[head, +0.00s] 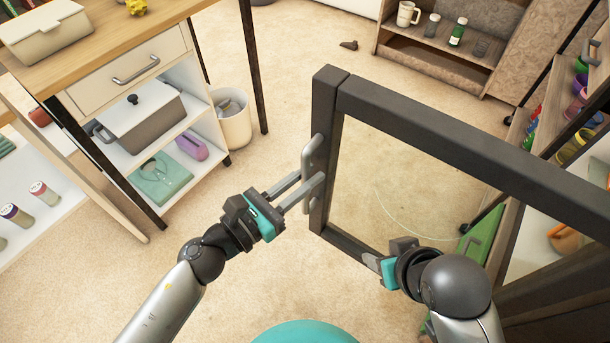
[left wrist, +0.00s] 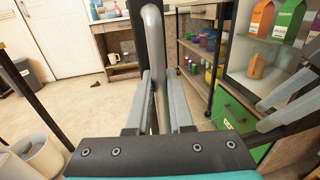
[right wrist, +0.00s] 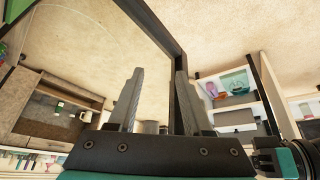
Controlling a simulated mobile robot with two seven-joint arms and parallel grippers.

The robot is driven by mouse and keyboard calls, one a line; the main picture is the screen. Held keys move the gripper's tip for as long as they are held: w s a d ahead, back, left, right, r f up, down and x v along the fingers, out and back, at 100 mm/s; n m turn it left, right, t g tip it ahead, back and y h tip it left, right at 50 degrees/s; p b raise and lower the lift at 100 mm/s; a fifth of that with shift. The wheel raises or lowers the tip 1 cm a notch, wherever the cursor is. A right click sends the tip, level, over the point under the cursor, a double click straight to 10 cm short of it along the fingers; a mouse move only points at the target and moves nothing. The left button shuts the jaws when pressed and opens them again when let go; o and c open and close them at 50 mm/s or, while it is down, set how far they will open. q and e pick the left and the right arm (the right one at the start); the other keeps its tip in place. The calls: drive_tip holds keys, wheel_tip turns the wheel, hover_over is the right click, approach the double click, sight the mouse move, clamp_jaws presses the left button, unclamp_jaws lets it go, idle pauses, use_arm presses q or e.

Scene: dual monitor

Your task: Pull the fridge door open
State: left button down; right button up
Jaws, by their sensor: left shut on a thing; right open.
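The fridge door (head: 420,125), a dark frame around a clear pane, stands swung open across the right half of the head view. Its grey bar handle (head: 307,155) is on the door's left edge; it also shows in the left wrist view (left wrist: 152,20). My left gripper (head: 311,179) is shut on the handle, with one finger on each side of the bar in the left wrist view. My right gripper (right wrist: 158,75) is open by the door's lower edge; in the head view its fingers are mostly hidden. The dark door frame passes close to its fingers in the right wrist view.
The fridge interior, with cartons (left wrist: 290,18) and an orange item (left wrist: 257,66), shows at the right of the left wrist view. A wooden-topped drawer unit (head: 125,75) stands at the left, with a white bin (head: 232,125) beside it. The carpet between is mostly clear.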

use_arm(q)
drive_tip(key=c, duration=0.8)
unclamp_jaws()
use_arm(e)
drive_tip(key=shift+w+d+r, duration=0.1)
drive_tip(key=shift+r, duration=0.05)
use_arm(q)
drive_tip(key=v, duration=1.5)
drive_tip(key=shift+p, duration=0.3)
use_arm(e)
drive_tip(key=shift+s+d+g, duration=0.4)
drive_tip(key=shift+s+d, duration=0.05)
drive_tip(key=shift+s, duration=0.05)
use_arm(q)
drive_tip(key=shift+s, duration=0.1)
drive_tip(key=shift+a, duration=0.1)
